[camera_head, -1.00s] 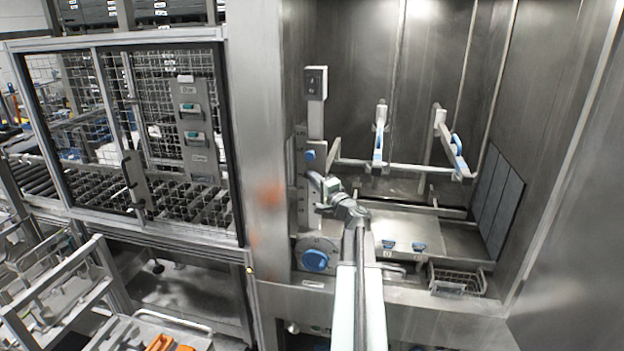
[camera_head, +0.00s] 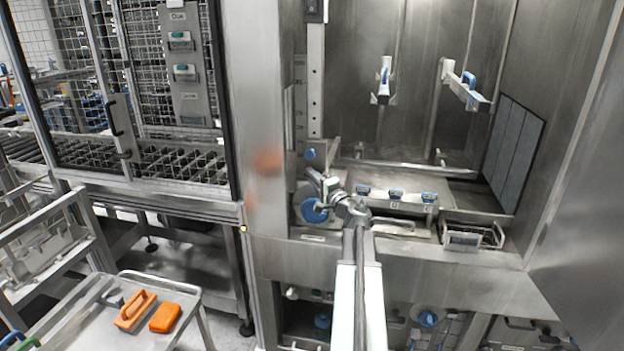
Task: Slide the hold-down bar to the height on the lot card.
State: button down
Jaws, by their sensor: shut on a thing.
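The hold-down bar (camera_head: 395,167) lies low across the washer bay, just above the deck. Its left end meets the upright scaled post (camera_head: 315,85), where a blue knob (camera_head: 310,154) shows. My gripper (camera_head: 318,184) is shut at the bar's left end, just below the blue knob. The exact grip is small and partly hidden by my wrist. The scale marks are too small to read. A grey panel (camera_head: 188,100) with green-marked holders hangs on the mesh guard at left. I cannot tell which card is the lot card.
A blue dial (camera_head: 314,210) sits just below my gripper. Several blue-topped clips (camera_head: 397,195) and a wire basket (camera_head: 464,236) lie right of my wrist. Two bracket arms (camera_head: 384,80) hang above the bay. A cart at lower left carries orange blocks (camera_head: 166,317).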

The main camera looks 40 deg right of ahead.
jog(key=shift+f, duration=0.1)
jog(key=c, duration=1.5)
grip_release()
jog(key=shift+w+f, duration=0.1)
jog(key=shift+o, duration=0.2)
jog(key=r+v, duration=0.1)
jog(key=v, duration=0.6)
jog(key=shift+s+f+b, duration=0.4)
jog(key=shift+s+f, duration=0.05)
jog(key=shift+f, duration=0.05)
